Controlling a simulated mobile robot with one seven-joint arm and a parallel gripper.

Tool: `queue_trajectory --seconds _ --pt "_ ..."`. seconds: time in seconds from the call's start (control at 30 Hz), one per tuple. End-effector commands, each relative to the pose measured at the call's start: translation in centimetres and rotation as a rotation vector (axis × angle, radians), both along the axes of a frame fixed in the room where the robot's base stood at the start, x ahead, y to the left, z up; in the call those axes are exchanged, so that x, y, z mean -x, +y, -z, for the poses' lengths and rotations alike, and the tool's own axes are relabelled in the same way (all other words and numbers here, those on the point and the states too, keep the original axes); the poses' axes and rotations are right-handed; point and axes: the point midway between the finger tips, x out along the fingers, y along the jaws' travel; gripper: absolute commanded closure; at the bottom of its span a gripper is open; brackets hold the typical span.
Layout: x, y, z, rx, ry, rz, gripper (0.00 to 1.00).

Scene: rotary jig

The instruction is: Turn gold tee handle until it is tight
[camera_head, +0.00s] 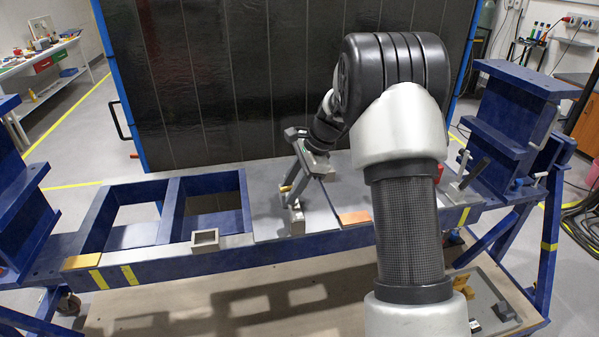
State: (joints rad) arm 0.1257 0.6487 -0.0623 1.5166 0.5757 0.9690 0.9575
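A small gold piece (285,188), which looks like the end of the gold tee handle, shows at the left side of my gripper's fingertips. My gripper (292,196) reaches down over the middle of the blue jig, with its fingers at the gold piece. The rest of the handle is hidden by the fingers or too small to make out. I cannot tell whether the fingers are closed on it. A small grey block (297,220) stands on the plate just below the fingertips.
The blue jig frame (200,262) has two open bays at left and grey plates at right. A small square metal tube (205,240) sits on its front edge. A dark panel (215,80) stands close behind. Blue end stands (512,120) rise at both sides.

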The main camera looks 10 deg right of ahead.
Motion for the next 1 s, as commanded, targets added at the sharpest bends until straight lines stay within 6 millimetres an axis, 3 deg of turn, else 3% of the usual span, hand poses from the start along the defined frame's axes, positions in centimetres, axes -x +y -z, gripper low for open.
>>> queue_trajectory --seconds 0.17,0.6,0.8,1.0 --pt "0.4 -1.2 -2.7 0.001 -0.005 0.001 0.69" --pt "2.0 -5.4 -12.2 0.001 -0.005 0.004 0.69" --pt "2.4 -6.4 -14.7 0.002 -0.003 0.002 0.69" --pt "2.6 -6.8 -15.4 0.002 -0.002 0.001 0.69"
